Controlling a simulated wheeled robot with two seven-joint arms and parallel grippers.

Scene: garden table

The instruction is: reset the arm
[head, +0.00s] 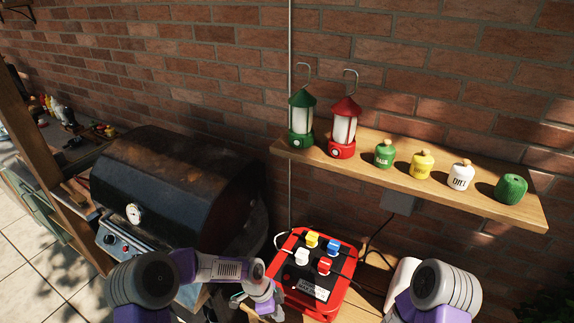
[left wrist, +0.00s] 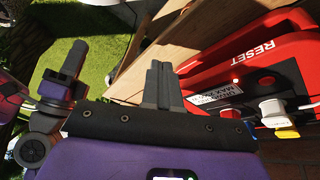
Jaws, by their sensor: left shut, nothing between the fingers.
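My left arm comes in from the lower left in the head view, and its gripper (head: 262,304) is beside the left side of the red and black power box (head: 318,291). In the left wrist view the gripper's fingers (left wrist: 162,85) are together with nothing between them. The box there (left wrist: 255,78) lies to their right, with the word RESET on its red rim and a small lit red light. In the head view several coloured plugs stand on the box's top. My right arm shows at the lower right, but its gripper is not in the head view.
A black grill (head: 170,185) stands left of the box. A wooden wall shelf (head: 400,183) above holds a green lantern (head: 301,118), a red lantern (head: 343,127) and several small jars. Cables run from the box. A brick wall closes the back.

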